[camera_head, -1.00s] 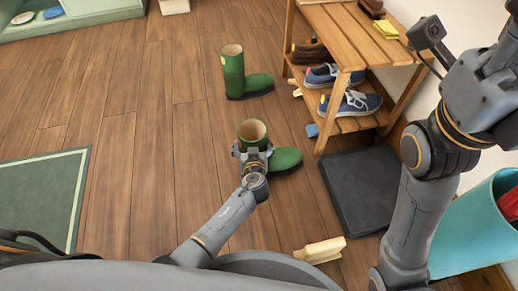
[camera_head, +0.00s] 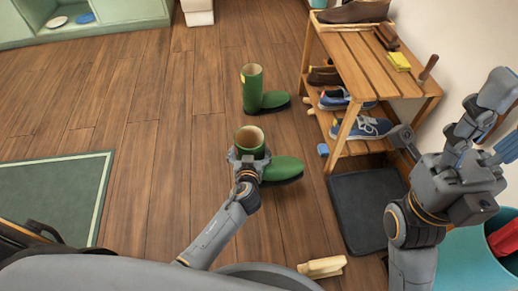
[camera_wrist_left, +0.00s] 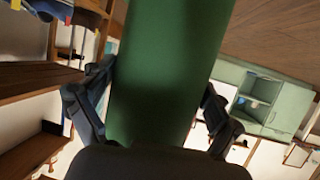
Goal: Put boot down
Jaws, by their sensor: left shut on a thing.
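A green rubber boot (camera_head: 283,169) is upright at the centre of the head view, its toe pointing right and its open top showing a tan lining. My left gripper (camera_head: 248,160) is shut around the boot's shaft. In the left wrist view, the green shaft (camera_wrist_left: 165,70) fills the middle between the two dark fingers. I cannot tell whether the sole touches the floor. A second green boot (camera_head: 253,92) stands upright on the floor just beyond it. My right gripper (camera_head: 490,110) is raised at the right edge; its finger opening is unclear.
A wooden shoe rack (camera_head: 350,50) with shoes and brushes stands at the right, a dark mat (camera_head: 368,210) before it. A teal bin (camera_head: 468,262) is at lower right. A cream-coloured object (camera_head: 322,267) lies near my base. A green rug (camera_head: 50,195) is left; floor between is clear.

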